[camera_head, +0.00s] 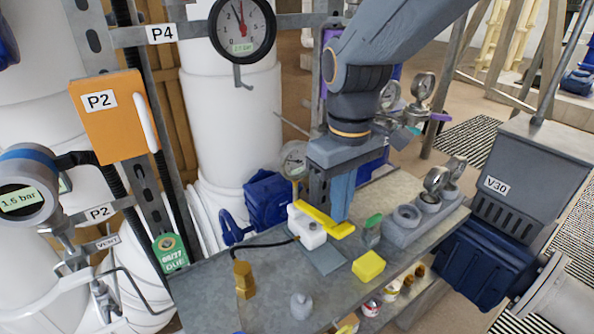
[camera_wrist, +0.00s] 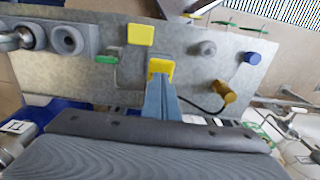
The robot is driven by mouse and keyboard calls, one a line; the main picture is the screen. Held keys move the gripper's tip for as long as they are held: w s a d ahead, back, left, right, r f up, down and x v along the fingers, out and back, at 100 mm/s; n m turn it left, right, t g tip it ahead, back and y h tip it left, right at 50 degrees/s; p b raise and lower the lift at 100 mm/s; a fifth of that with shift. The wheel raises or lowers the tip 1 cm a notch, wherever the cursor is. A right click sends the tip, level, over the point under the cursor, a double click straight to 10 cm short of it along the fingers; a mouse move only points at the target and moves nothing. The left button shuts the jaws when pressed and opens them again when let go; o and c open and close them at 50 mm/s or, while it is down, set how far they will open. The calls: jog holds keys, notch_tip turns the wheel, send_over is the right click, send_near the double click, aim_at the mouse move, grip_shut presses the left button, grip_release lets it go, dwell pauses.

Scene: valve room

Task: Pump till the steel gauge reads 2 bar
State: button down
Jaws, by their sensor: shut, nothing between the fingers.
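The hand pump (camera_head: 308,232) has a white body and a yellow lever (camera_head: 318,216), and stands on a grey plate on the bench. My gripper (camera_head: 340,215) points down, shut and empty, with its blue fingers at the lever's free end; contact is hard to tell. In the wrist view my fingertips (camera_wrist: 160,80) overlap the yellow lever end (camera_wrist: 160,67). A steel-rimmed dial gauge (camera_head: 293,160) stands behind the pump; its reading is too small to tell.
On the bench (camera_head: 215,290) are a yellow block (camera_head: 368,266), a brass fitting (camera_head: 243,279), a grey knobbed piece (camera_head: 301,305) and a grey block with round holders (camera_head: 425,215). More dial gauges (camera_head: 423,86) stand behind my arm.

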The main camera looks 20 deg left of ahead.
jog(key=shift+f+b, duration=1.05)
jog(key=shift+f, duration=1.35)
notch_tip(320, 180, up, 5)
jog(key=p, duration=0.5)
jog(key=shift+r, duration=0.1)
